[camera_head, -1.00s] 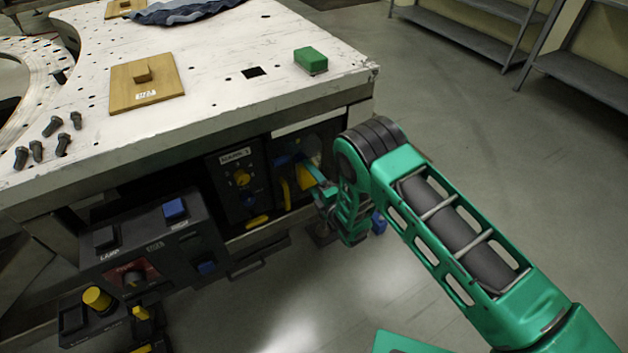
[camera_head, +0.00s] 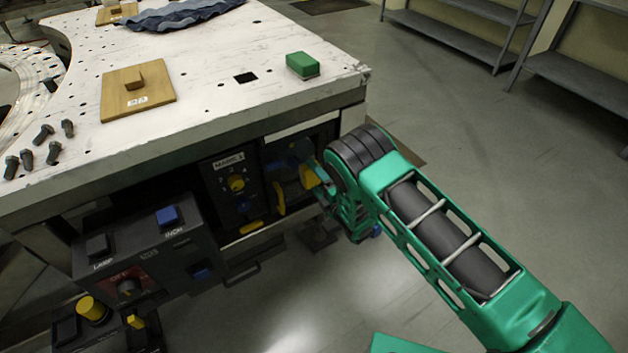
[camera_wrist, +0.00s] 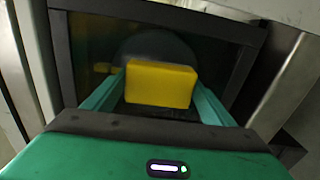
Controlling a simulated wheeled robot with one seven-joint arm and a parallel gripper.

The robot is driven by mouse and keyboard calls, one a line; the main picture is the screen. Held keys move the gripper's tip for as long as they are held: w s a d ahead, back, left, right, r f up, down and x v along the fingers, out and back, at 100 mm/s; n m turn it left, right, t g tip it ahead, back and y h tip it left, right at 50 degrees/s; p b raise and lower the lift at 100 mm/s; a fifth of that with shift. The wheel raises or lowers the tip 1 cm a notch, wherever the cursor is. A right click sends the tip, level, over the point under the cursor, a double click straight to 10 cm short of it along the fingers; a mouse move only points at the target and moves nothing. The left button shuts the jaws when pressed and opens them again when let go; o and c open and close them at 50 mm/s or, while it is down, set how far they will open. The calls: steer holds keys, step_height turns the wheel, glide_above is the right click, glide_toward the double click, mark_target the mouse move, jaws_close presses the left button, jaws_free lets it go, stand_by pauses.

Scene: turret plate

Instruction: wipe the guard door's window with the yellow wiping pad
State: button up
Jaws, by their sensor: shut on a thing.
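The yellow wiping pad (camera_wrist: 160,84) is held between the two green fingers of my gripper (camera_wrist: 155,95) in the wrist view. The guard door's window (camera_wrist: 90,40) is the dark pane within a dark frame, directly beyond the pad. I cannot tell whether the pad touches the pane. In the head view the yellow pad (camera_head: 309,176) shows at the front of the bench's right bay, and my gripper (camera_head: 318,178) is partly hidden by my own wrist. The door's pane is mostly hidden there.
A button box (camera_head: 140,255) juts out lower left. On the bench top (camera_head: 215,60) lie a green block (camera_head: 302,65), a wooden plate (camera_head: 138,92) and several bolts. Open floor lies to the right.

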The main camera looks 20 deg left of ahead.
mark_target(317, 159)
steer(key=shift+a+r, duration=0.3)
steer(key=shift+r, duration=0.6)
steer(key=shift+s+a, duration=1.1)
steer(key=shift+s, duration=0.3)
steer(key=shift+r, duration=0.7)
steer(key=shift+w+d, duration=0.9)
steer(key=shift+w, duration=0.2)
steer(key=shift+w+d, duration=0.9)
steer(key=shift+w, duration=0.15)
steer(key=shift+w+d, duration=0.55)
steer(key=shift+w, duration=0.3)
steer(key=shift+r, duration=0.1)
steer(key=shift+d, duration=0.1)
